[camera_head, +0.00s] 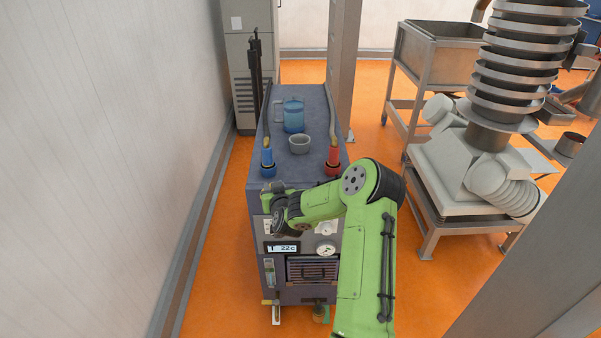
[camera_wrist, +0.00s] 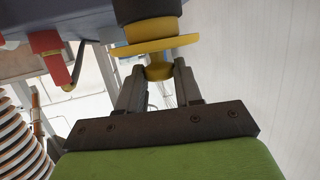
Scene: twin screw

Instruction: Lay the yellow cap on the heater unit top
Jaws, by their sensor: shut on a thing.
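The yellow cap (camera_wrist: 155,46) is a flat disc with a small knob, seen in the wrist view. My gripper (camera_wrist: 158,70) is shut on the knob, one finger on each side. The disc is right beside a dark round fitting (camera_wrist: 153,8) with a yellow band; I cannot tell whether they touch. The heater unit (camera_head: 300,170) is a dark blue-grey cabinet with a flat top in the head view. My wrist is at its front upper left, and the cap and fingertips are hidden there.
On the top are a blue-filled beaker (camera_head: 293,115), a grey cup (camera_head: 300,145), a blue connector (camera_head: 267,160) and a red connector (camera_head: 333,158). A wall (camera_head: 110,130) stands to the left. The front middle of the top is clear.

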